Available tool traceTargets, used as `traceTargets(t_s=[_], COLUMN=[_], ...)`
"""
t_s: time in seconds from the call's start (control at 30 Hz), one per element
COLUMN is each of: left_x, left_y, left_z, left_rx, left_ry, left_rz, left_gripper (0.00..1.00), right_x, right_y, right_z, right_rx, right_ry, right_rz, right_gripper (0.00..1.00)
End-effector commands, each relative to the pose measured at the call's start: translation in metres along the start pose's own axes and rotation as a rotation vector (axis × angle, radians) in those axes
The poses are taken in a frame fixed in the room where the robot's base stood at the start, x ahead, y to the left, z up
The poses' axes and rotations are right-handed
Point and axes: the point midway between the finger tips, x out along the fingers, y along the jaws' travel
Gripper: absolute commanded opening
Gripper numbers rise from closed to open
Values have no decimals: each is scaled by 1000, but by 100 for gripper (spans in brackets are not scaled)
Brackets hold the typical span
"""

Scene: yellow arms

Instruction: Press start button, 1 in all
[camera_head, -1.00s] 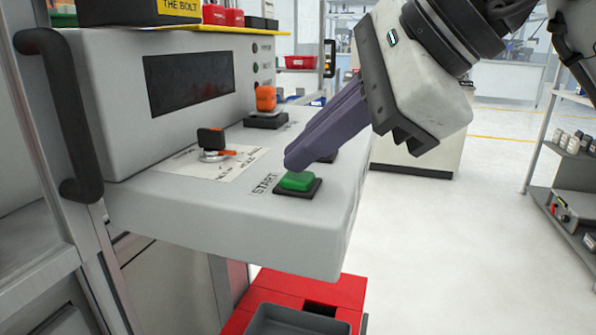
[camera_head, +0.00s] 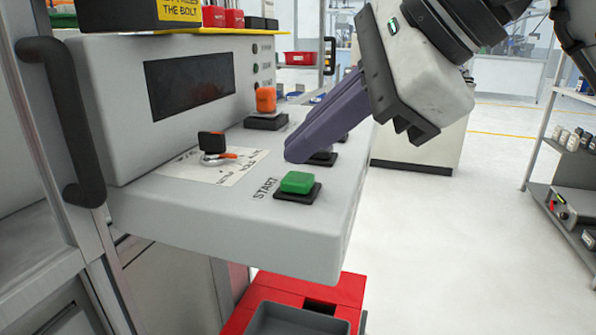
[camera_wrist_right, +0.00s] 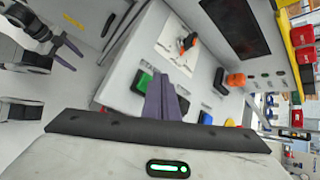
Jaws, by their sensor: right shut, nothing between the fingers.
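The green start button (camera_head: 297,183) sits on a black square base at the front right of the grey control panel (camera_head: 225,230), beside the printed word START. It also shows in the right wrist view (camera_wrist_right: 141,81), left of my fingers. My right gripper (camera_head: 293,156) is shut and empty, its purple fingers angled down from the upper right. In the head view its tips appear just behind and above the button, with a visible gap. The fingers also show in the right wrist view (camera_wrist_right: 162,95). My left gripper (camera_wrist_right: 70,50) shows small at upper left there; its opening is unclear.
An orange button (camera_head: 266,100) and a black rotary switch (camera_head: 212,142) stand on the panel. Another control is partly hidden behind my right fingers. A dark handle (camera_head: 65,120) is at left. A red box (camera_head: 345,290) stands below; open floor lies to the right.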

Motion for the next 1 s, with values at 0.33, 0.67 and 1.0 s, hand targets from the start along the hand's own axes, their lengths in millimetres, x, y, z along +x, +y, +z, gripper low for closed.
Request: traceTargets(t_s=[0.33, 0.67, 1.0], left_x=[-12, -27, -26], left_y=[3, 6, 6], left_z=[-13, -31, -30], left_rx=[1, 0, 0], left_ry=[-2, -1, -1], left_rz=[0, 0, 0], left_gripper=[56, 56, 56], right_x=[-16, -36, -35], right_y=[-11, -26, -25], right_z=[12, 26, 26], right_rx=[0, -1, 0], right_ry=[-1, 0, -1], right_rz=[-1, -1, -1], right_gripper=[0, 0, 0])
